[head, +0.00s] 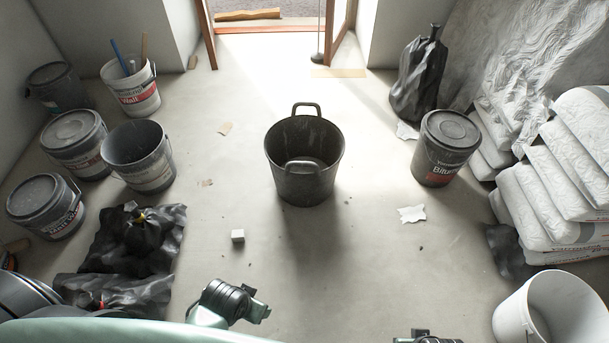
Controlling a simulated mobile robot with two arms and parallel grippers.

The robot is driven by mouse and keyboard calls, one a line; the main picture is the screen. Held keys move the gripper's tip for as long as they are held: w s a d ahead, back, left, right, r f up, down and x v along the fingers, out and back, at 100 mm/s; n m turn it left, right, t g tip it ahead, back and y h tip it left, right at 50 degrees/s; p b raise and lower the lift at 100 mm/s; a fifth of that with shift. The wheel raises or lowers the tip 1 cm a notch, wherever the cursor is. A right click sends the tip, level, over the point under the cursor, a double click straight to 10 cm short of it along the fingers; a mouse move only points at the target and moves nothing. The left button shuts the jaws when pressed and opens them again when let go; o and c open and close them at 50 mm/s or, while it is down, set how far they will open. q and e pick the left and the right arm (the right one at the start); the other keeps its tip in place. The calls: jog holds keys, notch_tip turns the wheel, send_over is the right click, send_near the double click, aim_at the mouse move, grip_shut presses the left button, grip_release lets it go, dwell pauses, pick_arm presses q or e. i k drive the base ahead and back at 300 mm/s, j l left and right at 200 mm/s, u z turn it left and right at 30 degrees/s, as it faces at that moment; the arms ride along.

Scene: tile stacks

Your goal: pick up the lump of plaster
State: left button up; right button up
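A small pale block (238,236), which looks like the lump of plaster, lies on the grey floor left of and in front of the black bucket. My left gripper (257,309) shows at the bottom, nearer to me than the block and apart from it. Its fingers are too small and dark to tell open from shut. Only the dark top of my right arm shows at the bottom edge, right of centre; its gripper fingers are out of the frame.
A black bucket (304,165) with a raised handle stands mid-floor. Crumpled black sheeting (105,245) lies left of the block. Several tubs line the left side. A bitumen tub (440,160), stacked sacks (550,200) and a white bucket (512,315) stand right. Floor around the block is clear.

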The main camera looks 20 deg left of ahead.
aim_at(237, 235)
jog(key=u, duration=1.2)
jog(key=i+l+u, duration=0.25)
jog(key=i+l, duration=0.2)
jog(key=l, duration=0.15)
